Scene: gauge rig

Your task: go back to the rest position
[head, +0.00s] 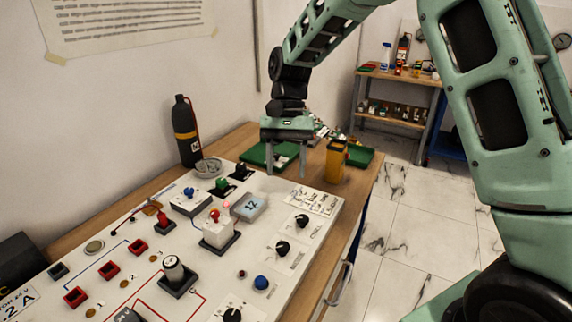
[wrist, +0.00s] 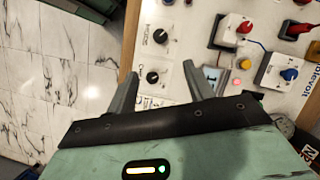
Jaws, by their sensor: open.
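My gripper (head: 286,160) is open and empty. In the head view it hangs, fingers down, above the far end of the white panel (head: 318,204), near a yellow container with a dark top (head: 336,160). In the wrist view my gripper's fingers (wrist: 160,88) are apart, with the panel and part of its printed label between and beyond them. The head view shows my arm reaching from the right over the bench to the gripper.
The panel carries black knobs (head: 302,221), a blue button (head: 261,283), a display reading 12 (head: 250,206) and red sockets (head: 137,246). A black bottle (head: 187,132) stands by the wall. Green trays (head: 256,154) lie behind. Marble floor (head: 405,217) is clear at right.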

